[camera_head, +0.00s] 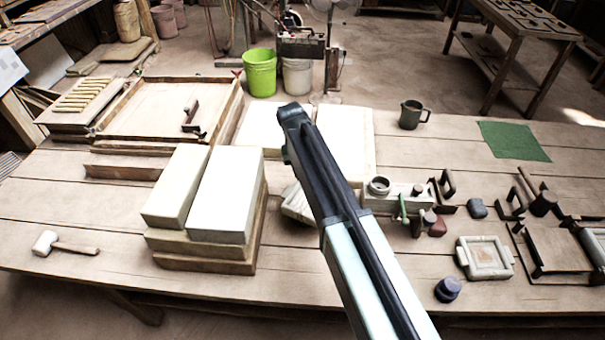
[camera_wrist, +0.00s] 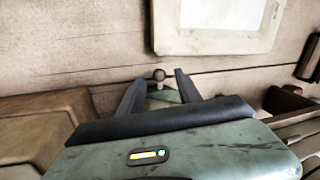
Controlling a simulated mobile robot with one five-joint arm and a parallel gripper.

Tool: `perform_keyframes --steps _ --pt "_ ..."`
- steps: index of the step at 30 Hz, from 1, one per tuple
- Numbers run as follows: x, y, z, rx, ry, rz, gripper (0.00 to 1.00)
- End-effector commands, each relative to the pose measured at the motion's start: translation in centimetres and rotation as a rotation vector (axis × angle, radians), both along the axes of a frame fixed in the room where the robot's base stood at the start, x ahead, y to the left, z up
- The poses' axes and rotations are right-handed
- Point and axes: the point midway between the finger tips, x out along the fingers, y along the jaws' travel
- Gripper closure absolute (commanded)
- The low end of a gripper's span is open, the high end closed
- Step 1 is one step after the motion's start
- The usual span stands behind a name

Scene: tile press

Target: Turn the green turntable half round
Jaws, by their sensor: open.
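In the wrist view my gripper (camera_wrist: 161,82) is open, its two dark fingers spread apart. A small round brown knob (camera_wrist: 159,75) shows between the fingertips, with a green piece (camera_wrist: 164,95) just below it. This may be part of the green turntable, but its whole shape is hidden by my gripper. I cannot tell whether a finger touches it. In the head view my arm crosses the middle of the bench and my gripper does not show. A grey-green block (camera_head: 408,190) with a ring on top and a green upright lever (camera_head: 403,207) stands right of my arm.
Stacked pale blocks (camera_head: 225,195) stand left of my arm. A pale tray with handles (camera_head: 485,240), a dark blue pot (camera_head: 448,289) and dark metal frames (camera_head: 545,250) lie to the right. A mug (camera_head: 411,115) and a green cloth (camera_head: 515,141) lie farther back.

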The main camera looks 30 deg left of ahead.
Motion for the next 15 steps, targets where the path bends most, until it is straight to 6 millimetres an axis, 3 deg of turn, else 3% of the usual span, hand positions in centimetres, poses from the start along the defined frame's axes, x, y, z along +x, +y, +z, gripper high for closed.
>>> perform_keyframes --steps 1,9,15 --pt "-0.1 0.1 1.3 0.0 0.0 0.0 0.59" --pt "-0.8 0.9 6.2 0.0 0.0 0.001 0.59" --pt "-1.0 1.2 7.0 0.0 0.0 0.001 0.59"
